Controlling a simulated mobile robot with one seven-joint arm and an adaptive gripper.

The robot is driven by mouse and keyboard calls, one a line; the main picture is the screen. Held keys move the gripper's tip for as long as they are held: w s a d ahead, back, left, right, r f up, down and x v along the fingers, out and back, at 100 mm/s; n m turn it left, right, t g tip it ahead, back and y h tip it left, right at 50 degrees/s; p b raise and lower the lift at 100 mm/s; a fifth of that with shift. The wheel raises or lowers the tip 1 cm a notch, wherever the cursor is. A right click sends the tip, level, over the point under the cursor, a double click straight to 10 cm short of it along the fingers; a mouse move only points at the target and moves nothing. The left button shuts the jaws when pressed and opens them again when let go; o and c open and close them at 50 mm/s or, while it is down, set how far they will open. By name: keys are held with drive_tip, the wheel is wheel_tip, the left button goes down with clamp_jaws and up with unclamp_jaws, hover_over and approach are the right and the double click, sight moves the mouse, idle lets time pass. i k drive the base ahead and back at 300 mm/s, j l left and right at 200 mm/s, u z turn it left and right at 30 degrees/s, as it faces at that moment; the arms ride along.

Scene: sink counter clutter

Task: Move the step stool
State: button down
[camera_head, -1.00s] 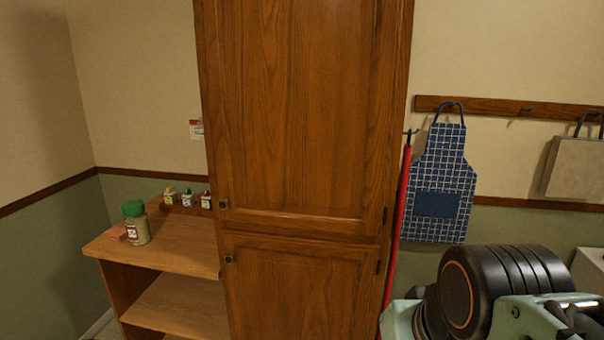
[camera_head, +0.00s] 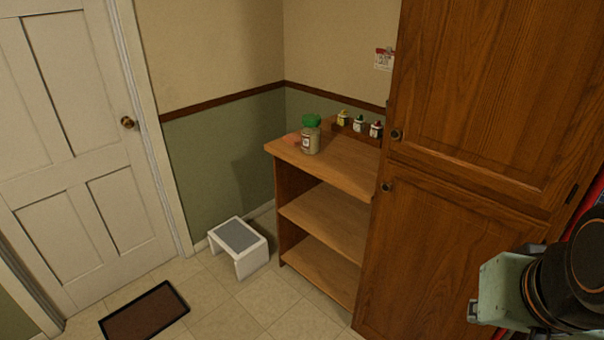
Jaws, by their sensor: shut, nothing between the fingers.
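The step stool (camera_head: 238,238) is small and white with a grey top. It stands upright on the tiled floor in the corner, between the white door and the wooden shelf unit. Its top and front are in plain view, and nothing lies on it. Part of my arm shows at the lower right, well apart from the stool. My gripper is not in view.
A dark-bordered brown mat (camera_head: 145,312) lies before the closed white door (camera_head: 75,160). The open shelf unit (camera_head: 325,222) holds a green-lidded jar (camera_head: 311,135) and small bottles on top. A tall wooden cabinet (camera_head: 450,190) stands at right. Floor before the stool is clear.

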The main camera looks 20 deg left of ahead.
sight(249, 250)
drive_tip(key=u, duration=1.35)
drive_tip(key=i+z, duration=0.1)
drive_tip(key=z, duration=0.25)
drive_tip(key=i+j+z, duration=0.1)
drive_tip(key=z, duration=0.25)
drive_tip(key=i+j+z, duration=0.45)
drive_tip(key=j, duration=0.25)
drive_tip(key=i+j+z, duration=0.1)
drive_tip(key=i+j, duration=0.15)
drive_tip(key=i+j+z, duration=0.1)
drive_tip(key=i+j, duration=0.15)
drive_tip(key=j, duration=0.25)
drive_tip(key=i+j, duration=0.2)
drive_tip(key=j, duration=0.15)
drive_tip(key=i+j, duration=0.2)
drive_tip(key=j, duration=0.2)
drive_tip(key=i+j, duration=0.2)
drive_tip(key=j, duration=0.15)
drive_tip(key=i+j+z, duration=0.1)
drive_tip(key=j, duration=0.25)
drive_tip(key=i+j+z, duration=0.1)
drive_tip(key=i+j, duration=0.3)
